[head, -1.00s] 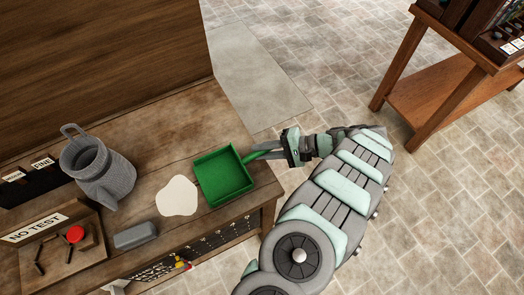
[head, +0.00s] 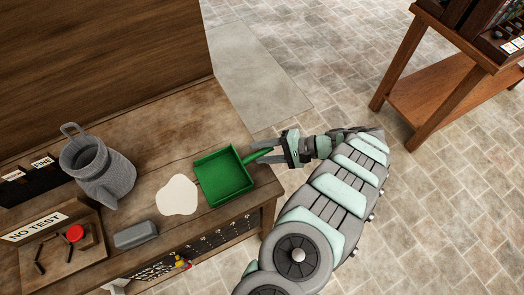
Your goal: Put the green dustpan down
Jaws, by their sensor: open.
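The green dustpan (head: 224,178) lies on the right end of the wooden bench (head: 170,120), its handle pointing right toward the bench's edge. My gripper (head: 268,152) is at the handle, with its fingers open and apart on either side of the handle's end. The pan looks flat on the bench top. Whether a finger still touches the handle is too small to tell.
A white patch (head: 177,195) lies left of the dustpan. A grey jug (head: 98,170), a grey block (head: 135,234) and a tray marked "NO TEST" (head: 62,249) stand further left. A wooden panel rises behind. Bare bench lies behind the dustpan.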

